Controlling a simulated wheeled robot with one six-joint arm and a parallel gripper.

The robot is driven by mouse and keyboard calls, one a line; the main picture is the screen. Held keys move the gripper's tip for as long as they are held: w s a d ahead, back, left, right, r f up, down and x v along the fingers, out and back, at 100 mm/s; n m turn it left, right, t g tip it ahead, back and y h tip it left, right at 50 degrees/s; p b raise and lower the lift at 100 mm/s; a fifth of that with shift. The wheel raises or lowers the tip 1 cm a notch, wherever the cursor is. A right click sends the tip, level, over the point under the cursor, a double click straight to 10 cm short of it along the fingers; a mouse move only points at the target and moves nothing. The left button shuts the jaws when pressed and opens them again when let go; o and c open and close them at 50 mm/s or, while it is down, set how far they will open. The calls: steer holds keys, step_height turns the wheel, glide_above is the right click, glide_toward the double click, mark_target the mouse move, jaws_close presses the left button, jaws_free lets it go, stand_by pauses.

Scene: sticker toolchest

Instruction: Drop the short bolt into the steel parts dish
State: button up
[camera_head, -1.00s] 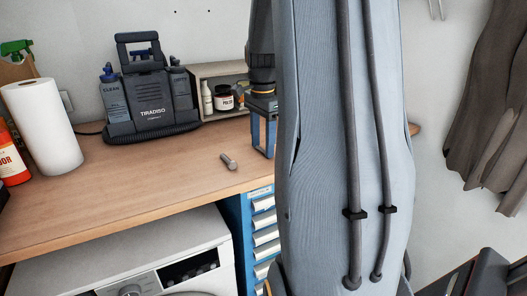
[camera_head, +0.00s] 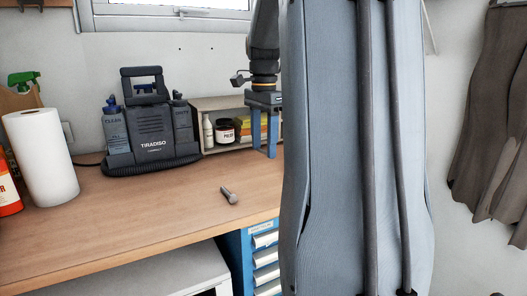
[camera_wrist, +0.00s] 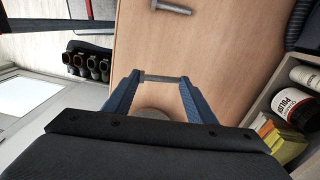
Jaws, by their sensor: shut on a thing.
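My gripper (camera_head: 262,148) points down over the right part of the workbench, in front of the open shelf box. In the wrist view its blue fingers (camera_wrist: 160,84) are shut on a short grey bolt (camera_wrist: 158,78), held crosswise between the tips. Below it, between the fingers, part of a round grey thing (camera_wrist: 152,114) shows, probably the steel parts dish; the palm hides the rest. In the head view my arm hides that spot. Another grey bolt (camera_head: 229,195) lies on the bench, apart from the gripper; it also shows in the wrist view (camera_wrist: 171,7).
The shelf box (camera_head: 208,151) with a white bottle and a dark jar (camera_head: 224,131) stands close by the gripper. A dark Tiradiso machine (camera_head: 150,130), a paper roll (camera_head: 41,158) and an orange bottle (camera_head: 8,190) stand left. The bench (camera_head: 130,215) front is mostly clear.

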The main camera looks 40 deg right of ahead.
steer(key=s+d+m+p, duration=0.3)
steer(key=d+m+p, duration=0.6)
steer(key=d, duration=1.2)
steer(key=f+b, duration=0.2)
steer(key=f, duration=0.1)
steer(key=f+b, duration=0.2)
steer(key=shift+w+d+f, duration=0.15)
steer(key=shift+w+f, duration=0.05)
steer(key=shift+f, duration=0.2)
steer(key=o, duration=1.1)
steer(key=shift+o, duration=0.2)
step_height(320, 180, up, 8)
steer(key=b, duration=0.2)
